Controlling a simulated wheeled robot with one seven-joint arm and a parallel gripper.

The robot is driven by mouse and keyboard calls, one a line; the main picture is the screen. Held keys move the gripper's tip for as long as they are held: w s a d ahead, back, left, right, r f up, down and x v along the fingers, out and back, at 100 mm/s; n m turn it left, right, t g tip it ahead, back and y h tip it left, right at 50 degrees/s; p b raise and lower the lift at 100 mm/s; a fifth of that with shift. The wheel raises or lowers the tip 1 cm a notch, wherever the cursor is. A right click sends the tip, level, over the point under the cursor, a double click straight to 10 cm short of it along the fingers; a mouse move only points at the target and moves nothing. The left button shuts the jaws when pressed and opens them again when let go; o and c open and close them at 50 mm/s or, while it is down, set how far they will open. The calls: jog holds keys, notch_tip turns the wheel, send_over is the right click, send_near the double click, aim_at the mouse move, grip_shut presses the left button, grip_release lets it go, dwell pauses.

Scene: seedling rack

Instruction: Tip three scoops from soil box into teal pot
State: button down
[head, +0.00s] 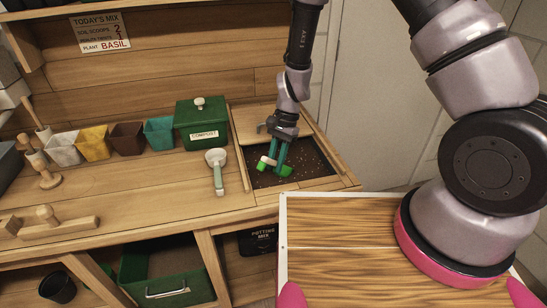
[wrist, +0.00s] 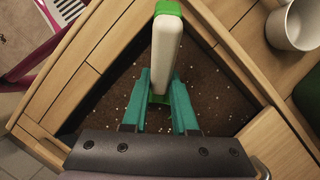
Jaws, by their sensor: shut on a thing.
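The soil box (head: 318,160) is a wood-framed bin of dark, white-flecked soil set in the bench's right end; its soil fills the middle of the wrist view (wrist: 110,100). My gripper (head: 277,160), with teal fingers, is over the soil. In the wrist view my gripper (wrist: 163,85) is shut on a scoop (wrist: 166,45) with a white handle and green ends. In the head view the scoop's green part (head: 286,171) is low, near the soil; I cannot tell whether it touches or holds soil. The teal pot (head: 159,134) stands upright left of the compost box; its inside is unclear.
The green compost box (head: 202,125) stands between the teal pot and the soil box. Brown (head: 128,139), yellow (head: 94,143) and white (head: 63,149) pots stand further left. A mix sign (head: 100,32) hangs behind. The front bench is mostly clear.

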jog(key=shift+w+d+f, duration=0.15)
jog(key=shift+f, duration=0.25)
jog(key=shift+w+d+f, duration=0.1)
jog(key=shift+f, duration=0.3)
jog(key=shift+w+d+f, duration=0.1)
jog(key=shift+w+f, duration=0.05)
jog(key=shift+w, duration=0.1)
jog(key=shift+w+d+f+t+h, duration=0.15)
jog(key=shift+w+d+t+h, duration=0.15)
jog(key=shift+w+d+t, duration=0.45)
jog(key=shift+s+a+f+t+h, duration=0.1)
jog(key=shift+a+f+t+h, duration=0.1)
jog(key=shift+t+h, duration=0.4)
jog(key=shift+a+f+t+h, duration=0.1)
jog(key=shift+f+t+h, duration=0.1)
jog(key=shift+t+h, duration=0.4)
jog(key=shift+s+a+r+t+h, duration=0.2)
jog(key=shift+s+r+t+h, duration=0.15)
jog(key=shift+r, duration=0.65)
jog(key=shift+s+a+r+t+h, duration=0.15)
jog(key=shift+r+t, duration=0.25)
jog(key=shift+r, duration=0.55)
jog(key=shift+s+a+r+t+h, duration=0.25)
jog(key=shift+s+r+t, duration=0.15)
jog(key=shift+r, duration=0.6)
jog(key=shift+t+h, duration=0.35)
jog(key=shift+t, duration=0.15)
jog(key=shift+v, duration=2.1)
